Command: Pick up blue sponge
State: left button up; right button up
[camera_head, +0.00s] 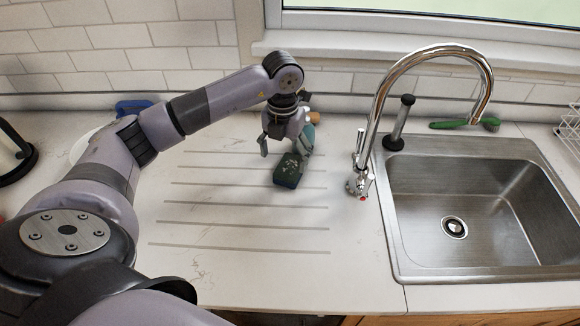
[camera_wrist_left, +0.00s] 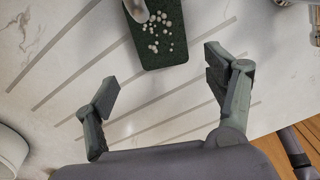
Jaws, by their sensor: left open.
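A dark green, sponge-like block (camera_head: 288,171) with pale bubble-like spots lies on the worktop below my left gripper (camera_head: 284,151). It also shows at the top of the left wrist view (camera_wrist_left: 165,50), beyond the fingertips. My left gripper (camera_wrist_left: 162,82) is open, with nothing between its fingers; they look apart from the block. A blue thing (camera_head: 133,106) lies at the back left of the worktop, partly hidden by my left arm; I cannot tell whether it is a sponge. My right gripper is not in view.
The metal sink (camera_head: 460,205) and tall tap (camera_head: 362,160) stand right of the block. A green brush (camera_head: 455,124) lies behind the sink. A pale plate (camera_head: 84,146) is partly behind my arm. The grooved worktop (camera_head: 240,228) in front is clear.

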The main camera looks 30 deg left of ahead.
aim_at(287, 171)
pick_arm(q)
jog(key=shift+w+d+f+p, duration=0.1)
jog(key=shift+f+p, duration=0.3)
jog(key=shift+f, duration=0.1)
jog(key=f, duration=0.1)
jog(key=f+p, duration=0.1)
jog(key=f, duration=0.1)
jog(key=shift+w+f+p, duration=0.3)
jog(key=shift+w, duration=0.1)
jog(key=shift+f, duration=0.45)
jog(key=shift+c, duration=0.3)
jog(key=c, duration=0.8)
jog(key=shift+o, duration=0.2)
jog(key=shift+r, duration=0.15)
